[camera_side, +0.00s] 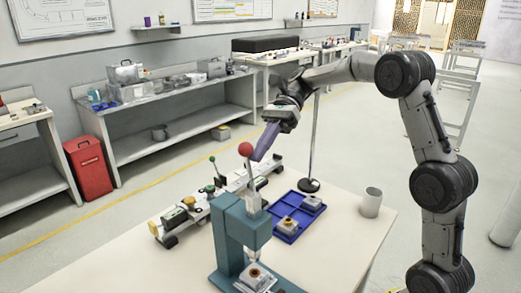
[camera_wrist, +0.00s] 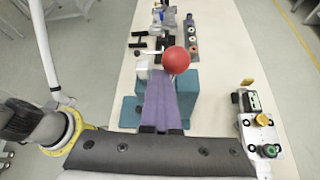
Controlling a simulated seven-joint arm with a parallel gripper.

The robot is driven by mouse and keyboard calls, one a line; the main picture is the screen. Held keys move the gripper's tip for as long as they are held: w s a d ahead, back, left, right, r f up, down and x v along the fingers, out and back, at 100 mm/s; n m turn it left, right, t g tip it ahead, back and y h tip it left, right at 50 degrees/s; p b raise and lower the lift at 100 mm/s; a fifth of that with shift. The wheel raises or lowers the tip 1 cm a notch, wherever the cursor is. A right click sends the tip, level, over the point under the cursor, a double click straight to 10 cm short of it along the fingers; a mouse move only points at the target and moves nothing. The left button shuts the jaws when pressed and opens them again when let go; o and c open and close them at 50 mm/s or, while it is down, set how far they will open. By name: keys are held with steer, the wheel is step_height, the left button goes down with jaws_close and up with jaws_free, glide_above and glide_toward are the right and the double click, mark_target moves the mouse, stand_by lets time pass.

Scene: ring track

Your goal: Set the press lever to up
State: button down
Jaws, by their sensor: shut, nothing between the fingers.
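The teal press (camera_side: 228,235) stands on the pale table, and in the wrist view its teal body (camera_wrist: 187,95) lies beyond and beside my fingers. Its lever ends in a red ball (camera_side: 246,149); the rod below it points almost straight up with a slight tilt. The ball also shows in the wrist view (camera_wrist: 175,60), just past the fingertips and a little right. My gripper (camera_side: 257,157), with purple fingers, is shut and empty right beside the ball. In the wrist view my gripper (camera_wrist: 160,88) partly hides the press. I cannot tell whether finger and lever touch.
A blue tray (camera_side: 286,229) with small parts lies right of the press, with a grey cup (camera_side: 371,202) farther right. A long fixture (camera_side: 172,220) with a green-knobbed lever (camera_side: 213,160) runs behind and left. A thin pole on a dark base (camera_side: 309,185) stands behind the tray.

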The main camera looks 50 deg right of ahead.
steer(key=w+d, duration=0.1)
steer(key=d, duration=0.8)
steer(key=s+a+n+t+h, duration=0.2)
steer(key=s+a+n+h, duration=0.55)
steer(key=s, duration=0.45)
steer(key=s+f+n+t+h, duration=0.4)
steer(key=s+f+n+t, duration=0.1)
steer(key=s+n, duration=0.6)
steer(key=shift+s+d+f+n, duration=0.25)
steer(key=shift+s+f+n, duration=0.1)
steer(key=shift+s+f, duration=0.35)
